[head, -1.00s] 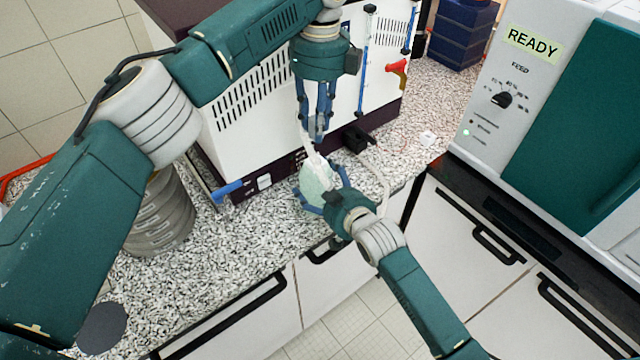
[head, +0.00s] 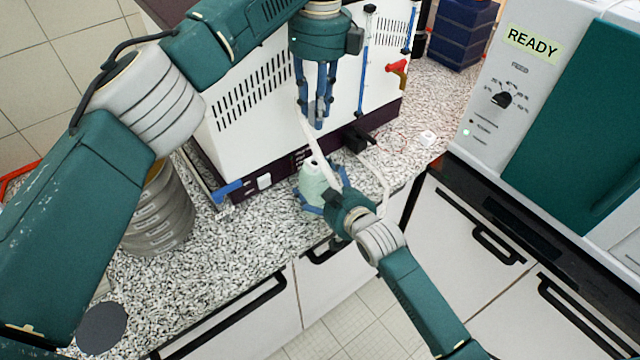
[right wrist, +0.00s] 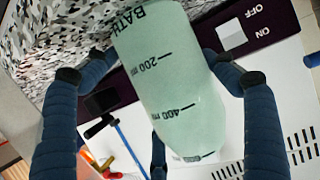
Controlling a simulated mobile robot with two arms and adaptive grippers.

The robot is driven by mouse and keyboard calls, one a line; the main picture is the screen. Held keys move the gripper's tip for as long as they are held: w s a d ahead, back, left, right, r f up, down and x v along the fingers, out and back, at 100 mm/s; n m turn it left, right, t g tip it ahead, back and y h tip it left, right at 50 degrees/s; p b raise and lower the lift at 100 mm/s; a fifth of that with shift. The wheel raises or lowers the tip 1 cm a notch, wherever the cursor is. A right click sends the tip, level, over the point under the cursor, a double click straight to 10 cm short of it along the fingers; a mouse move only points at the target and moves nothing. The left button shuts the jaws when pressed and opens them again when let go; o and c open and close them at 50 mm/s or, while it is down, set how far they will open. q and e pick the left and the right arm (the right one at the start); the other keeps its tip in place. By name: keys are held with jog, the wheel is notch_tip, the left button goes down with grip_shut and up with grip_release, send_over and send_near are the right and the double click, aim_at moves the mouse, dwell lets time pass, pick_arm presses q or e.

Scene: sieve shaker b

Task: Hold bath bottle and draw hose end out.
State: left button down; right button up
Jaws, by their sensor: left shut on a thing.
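The pale green bath bottle (head: 312,184) stands at the counter's front edge in the head view, its dark open mouth facing up. In the right wrist view the bottle (right wrist: 172,85) shows "BATH" and volume marks. My right gripper (head: 323,190) has its blue fingers around the bottle and is shut on it; the fingers (right wrist: 160,62) press both sides in the wrist view. My left gripper (head: 317,122) points down above the bottle, shut on the white hose (head: 319,148).
A white machine with a dark base (head: 268,110) stands close behind the bottle. A stack of grey sieves (head: 160,215) is at left. A teal and white unit marked READY (head: 535,60) is at right. Cabinet doors (head: 340,285) lie below the speckled counter (head: 225,245).

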jog(key=o, duration=0.3)
jog(key=shift+s+f, duration=0.1)
jog(key=shift+f, duration=0.15)
jog(key=shift+r, duration=0.2)
jog(key=v, duration=1.1)
jog(key=shift+s+d, duration=0.3)
jog(key=shift+s, duration=0.05)
